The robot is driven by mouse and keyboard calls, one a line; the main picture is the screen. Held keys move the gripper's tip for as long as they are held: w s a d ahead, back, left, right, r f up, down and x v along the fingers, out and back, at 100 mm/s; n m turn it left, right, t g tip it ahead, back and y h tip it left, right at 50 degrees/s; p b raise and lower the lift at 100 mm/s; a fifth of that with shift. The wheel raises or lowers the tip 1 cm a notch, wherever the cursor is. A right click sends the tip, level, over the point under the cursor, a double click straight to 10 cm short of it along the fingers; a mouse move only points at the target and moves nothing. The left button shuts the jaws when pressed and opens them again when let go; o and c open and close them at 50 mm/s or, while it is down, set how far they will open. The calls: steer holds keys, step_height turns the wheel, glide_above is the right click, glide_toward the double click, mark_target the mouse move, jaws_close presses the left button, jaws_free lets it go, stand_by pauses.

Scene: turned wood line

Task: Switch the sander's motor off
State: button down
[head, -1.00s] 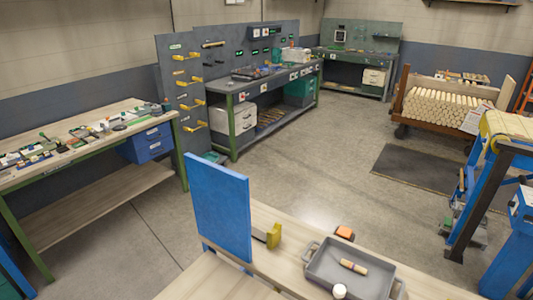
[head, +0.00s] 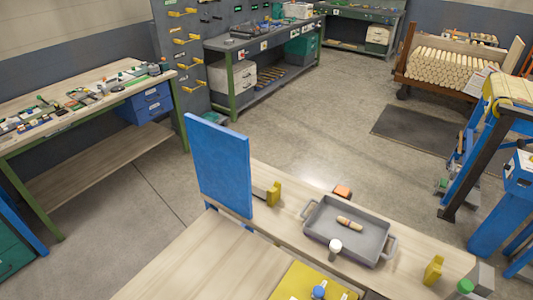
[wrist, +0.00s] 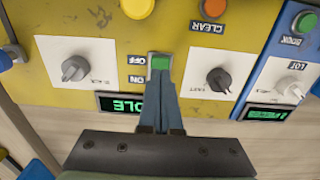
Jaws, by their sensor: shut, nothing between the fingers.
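In the wrist view a yellow control panel (wrist: 60,18) fills the top, seen with its labels upside down. My gripper (wrist: 160,84) is shut and empty. Its fingertips are at the near edge of the switch and hide part of it; I cannot tell whether they touch it. A green-lit display (wrist: 120,102) is partly hidden by the fingers, showing letters like "DLE". My gripper is not seen in the head view.
A CLEAR button (wrist: 213,8) is at the top, and a blue panel (wrist: 283,75) adjoins on the right. In the head view a grey tray (head: 322,240) sits on the bench beside an upright blue board (head: 220,165).

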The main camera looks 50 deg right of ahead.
step_height(320, 180, up, 5)
steer(key=p, duration=0.4)
steer(key=shift+p, duration=0.4)
